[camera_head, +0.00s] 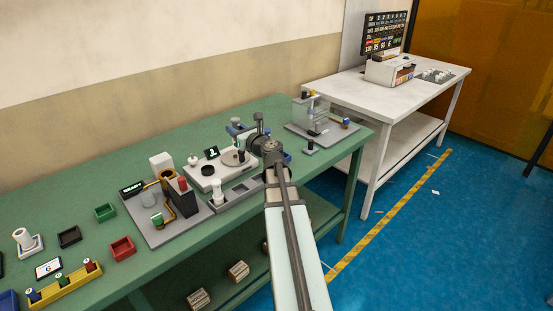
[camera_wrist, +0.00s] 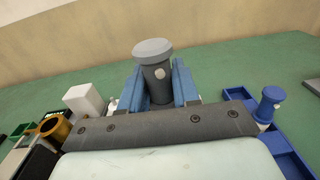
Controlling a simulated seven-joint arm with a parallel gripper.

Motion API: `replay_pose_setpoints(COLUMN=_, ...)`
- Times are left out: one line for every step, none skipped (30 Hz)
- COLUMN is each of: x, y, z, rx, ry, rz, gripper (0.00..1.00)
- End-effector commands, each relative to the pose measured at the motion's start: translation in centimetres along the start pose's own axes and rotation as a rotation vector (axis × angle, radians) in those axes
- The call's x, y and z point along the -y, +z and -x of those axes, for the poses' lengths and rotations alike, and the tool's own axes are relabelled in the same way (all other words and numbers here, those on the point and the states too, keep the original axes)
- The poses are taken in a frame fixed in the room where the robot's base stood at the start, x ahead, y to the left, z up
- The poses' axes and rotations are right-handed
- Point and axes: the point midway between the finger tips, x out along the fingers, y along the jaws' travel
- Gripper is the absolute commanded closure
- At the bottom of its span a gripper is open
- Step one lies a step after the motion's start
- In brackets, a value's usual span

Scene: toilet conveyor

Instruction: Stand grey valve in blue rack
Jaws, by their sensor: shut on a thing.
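The grey valve (camera_wrist: 155,75) has a dark body, a lighter grey round cap and a small pale spot on its side. In the wrist view it stands upright, cap up, between the two blue fingers of my gripper (camera_wrist: 158,92), which is shut on it. Its lower end is hidden behind the gripper's dark bar. In the head view my gripper (camera_head: 250,133) is over the far part of the green bench. A blue rack-like holder (camera_wrist: 284,148) is right of my gripper in the wrist view, with a blue-capped piece (camera_wrist: 270,104) upright at it. In the head view it is mostly hidden.
Left of my gripper are a white device with a round plate (camera_head: 217,173) and a grey station with a brass pipe (camera_head: 167,185). A clear-walled fixture (camera_head: 312,112) stands at the bench's far right. Open green bench lies behind my gripper.

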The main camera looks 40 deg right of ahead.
Motion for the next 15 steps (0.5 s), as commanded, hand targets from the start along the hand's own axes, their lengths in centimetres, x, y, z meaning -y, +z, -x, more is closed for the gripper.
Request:
replay_pose_setpoints(x=2.2, y=-0.3, z=0.7, rx=0.000, ry=-0.029, rz=0.000, gripper=1.00)
replay_pose_setpoints(x=3.2, y=-0.4, z=1.1, rx=0.000, ry=-0.043, rz=0.001, gripper=1.00)
replay_pose_setpoints(x=4.7, y=-0.6, z=1.6, rx=0.000, ry=-0.062, rz=0.001, gripper=1.00)
replay_pose_setpoints(x=5.8, y=-0.7, z=2.0, rx=0.000, ry=-0.076, rz=0.000, gripper=1.00)
replay_pose_setpoints(x=6.8, y=-0.9, z=2.5, rx=0.000, ry=-0.091, rz=0.000, gripper=1.00)
replay_pose_setpoints(x=8.3, y=-1.1, z=3.0, rx=0.000, ry=-0.109, rz=-0.001, gripper=1.00)
replay_pose_setpoints(x=9.3, y=-1.2, z=3.3, rx=0.000, ry=-0.123, rz=-0.001, gripper=1.00)
replay_pose_setpoints(x=10.3, y=-1.4, z=3.7, rx=0.000, ry=-0.135, rz=0.000, gripper=1.00)
replay_pose_setpoints(x=11.6, y=-1.6, z=4.2, rx=-0.001, ry=-0.152, rz=0.000, gripper=1.00)
replay_pose_setpoints(x=12.4, y=-1.7, z=4.5, rx=-0.001, ry=-0.163, rz=0.000, gripper=1.00)
replay_pose_setpoints(x=13.3, y=-1.8, z=4.8, rx=0.000, ry=-0.174, rz=0.000, gripper=1.00)
replay_pose_setpoints(x=14.3, y=-1.9, z=5.1, rx=0.000, ry=-0.187, rz=0.000, gripper=1.00)
replay_pose_setpoints(x=15.1, y=-2.0, z=5.2, rx=0.000, ry=-0.196, rz=0.000, gripper=1.00)
replay_pose_setpoints(x=15.8, y=-2.1, z=5.3, rx=0.000, ry=-0.204, rz=0.000, gripper=1.00)
replay_pose_setpoints(x=16.6, y=-2.2, z=5.3, rx=0.001, ry=-0.211, rz=0.000, gripper=1.00)
